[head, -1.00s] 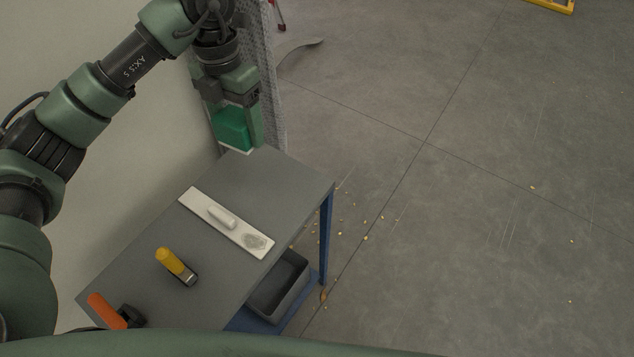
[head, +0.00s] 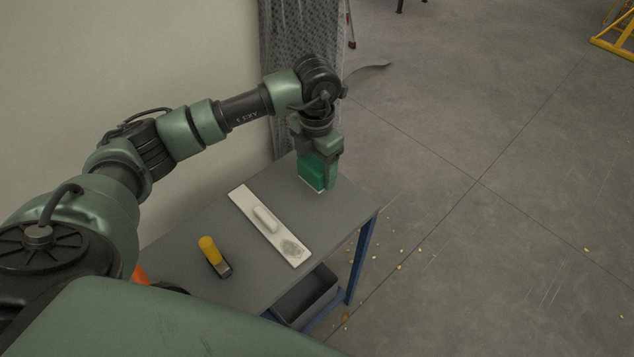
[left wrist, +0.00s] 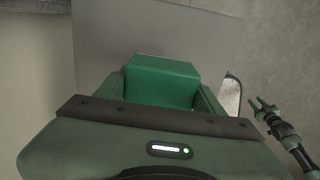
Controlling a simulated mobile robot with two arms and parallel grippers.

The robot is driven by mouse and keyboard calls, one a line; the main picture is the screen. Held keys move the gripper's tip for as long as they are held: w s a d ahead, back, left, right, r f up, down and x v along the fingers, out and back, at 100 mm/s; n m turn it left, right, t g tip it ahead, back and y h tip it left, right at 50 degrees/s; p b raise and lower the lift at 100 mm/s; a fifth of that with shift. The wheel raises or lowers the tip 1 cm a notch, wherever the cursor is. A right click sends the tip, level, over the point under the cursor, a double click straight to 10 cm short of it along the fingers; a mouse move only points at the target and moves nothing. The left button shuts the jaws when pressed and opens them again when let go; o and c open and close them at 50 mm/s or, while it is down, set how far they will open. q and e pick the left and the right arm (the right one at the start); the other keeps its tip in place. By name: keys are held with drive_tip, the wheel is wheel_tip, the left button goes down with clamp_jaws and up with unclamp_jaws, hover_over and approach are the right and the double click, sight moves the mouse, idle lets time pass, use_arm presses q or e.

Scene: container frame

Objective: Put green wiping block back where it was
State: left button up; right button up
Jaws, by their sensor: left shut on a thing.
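The green wiping block (head: 312,172) is at the far end of the grey table (head: 345,205), with a pale layer at its bottom edge. My left gripper (head: 318,180) is shut on it from above. I cannot tell whether the block touches the tabletop or hangs just over it. In the left wrist view the green block (left wrist: 162,82) sits between the two fingers, with the grey tabletop (left wrist: 150,30) beyond. My right gripper is not clearly seen in the head view; a dark gripper-like part (left wrist: 265,110) shows at the right in the left wrist view.
A white board-like trowel (head: 245,200) with a handle and a grey smudge lies mid-table. Nearer are a yellow-handled tool (head: 209,248) and a partly hidden orange-handled one (head: 139,274). A dark bin (head: 308,297) stands below the tabletop. A wall and a perforated panel (head: 290,60) border the left and back.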

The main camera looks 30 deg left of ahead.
sight(317, 162)
use_arm(q)
wheel_tip(317, 162, down, 6)
drive_tip(key=shift+f+p, duration=0.25)
drive_tip(key=shift+p, duration=0.1)
drive_tip(key=o, duration=1.3)
drive_tip(key=shift+r, duration=0.1)
wheel_tip(317, 162, up, 12)
drive_tip(key=shift+f+b, duration=0.1)
drive_tip(key=shift+b, duration=1.1)
